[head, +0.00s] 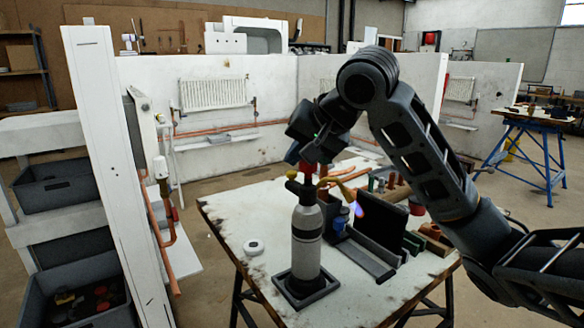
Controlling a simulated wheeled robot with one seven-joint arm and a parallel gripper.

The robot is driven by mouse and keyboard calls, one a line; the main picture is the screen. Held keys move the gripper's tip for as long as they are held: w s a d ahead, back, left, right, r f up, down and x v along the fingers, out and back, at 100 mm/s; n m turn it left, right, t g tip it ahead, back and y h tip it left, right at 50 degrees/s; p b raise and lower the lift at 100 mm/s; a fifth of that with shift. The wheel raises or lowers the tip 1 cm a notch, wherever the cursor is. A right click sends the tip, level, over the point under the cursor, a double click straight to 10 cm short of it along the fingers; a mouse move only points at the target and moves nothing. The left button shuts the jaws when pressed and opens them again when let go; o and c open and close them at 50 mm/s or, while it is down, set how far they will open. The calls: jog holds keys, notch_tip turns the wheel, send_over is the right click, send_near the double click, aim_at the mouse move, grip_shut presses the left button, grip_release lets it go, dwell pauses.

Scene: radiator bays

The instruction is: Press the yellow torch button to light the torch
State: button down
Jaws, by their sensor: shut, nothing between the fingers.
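The torch (306,238) stands upright on a dark square base on the white worktable, with a grey cylinder and a black neck. A yellowish tube (338,181) reaches right from its head, and a small blue-violet flame (360,209) shows just beyond its end. A small yellow part (291,175) shows at the left of the torch head; I cannot tell if it is the button. A red part sits at the top of the head. My gripper (300,155) is shut, right above the torch head; whether it touches is unclear, and it partly hides the top.
The white worktable (255,270) also bears a small round white disc (254,247), a dark upright panel (383,222) right of the torch, pipes and small containers. A white post (115,170) and crates stand left. A blue trestle table (530,150) stands back right.

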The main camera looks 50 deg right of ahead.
aim_at(296, 174)
jog(key=shift+r, duration=0.3)
notch_tip(296, 174, up, 5)
jog(key=p, duration=0.5)
dwell(0.8)
